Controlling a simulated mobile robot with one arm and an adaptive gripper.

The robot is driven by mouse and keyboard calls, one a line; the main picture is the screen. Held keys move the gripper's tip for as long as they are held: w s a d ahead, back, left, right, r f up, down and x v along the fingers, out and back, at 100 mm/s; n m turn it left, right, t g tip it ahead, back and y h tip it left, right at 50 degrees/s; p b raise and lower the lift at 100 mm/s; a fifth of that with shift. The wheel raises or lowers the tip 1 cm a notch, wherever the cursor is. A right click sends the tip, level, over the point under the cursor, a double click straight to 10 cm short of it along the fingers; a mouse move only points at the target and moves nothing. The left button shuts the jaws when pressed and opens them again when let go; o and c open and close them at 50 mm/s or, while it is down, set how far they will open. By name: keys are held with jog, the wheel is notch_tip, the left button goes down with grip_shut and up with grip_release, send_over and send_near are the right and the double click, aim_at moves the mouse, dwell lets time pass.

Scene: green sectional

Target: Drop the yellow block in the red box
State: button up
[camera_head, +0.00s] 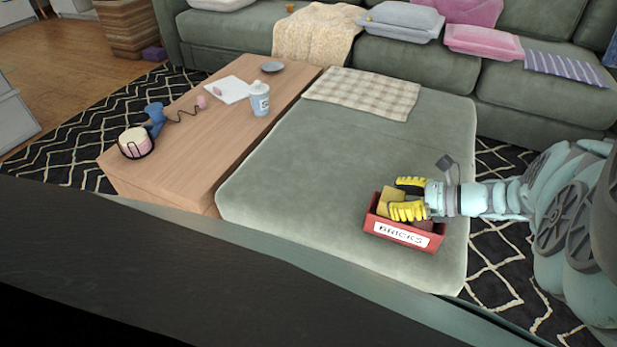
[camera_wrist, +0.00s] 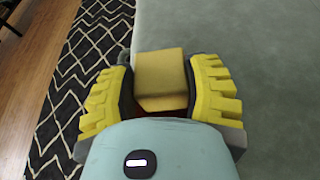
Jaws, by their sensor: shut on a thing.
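The yellow block (camera_wrist: 160,76) sits between the two yellow fingers of my gripper (camera_wrist: 160,88) in the wrist view. In the head view the block (camera_head: 390,199) shows at the left of my gripper (camera_head: 406,198). The red box (camera_head: 403,233), labelled "BRICKS", stands on the green ottoman directly below the gripper and block. My gripper is shut on the block, over the box opening. A strip of red shows below the block in the wrist view. The fingers hide much of the box's inside.
The green ottoman (camera_head: 300,190) has free room left of the box, with a checked cloth (camera_head: 362,92) at its far end. A green sofa (camera_head: 400,60) stands behind.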

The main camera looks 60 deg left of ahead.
jog(key=o, duration=1.2)
jog(key=shift+o, duration=0.2)
jog(key=shift+w+d, duration=0.1)
jog(key=v, duration=1.2)
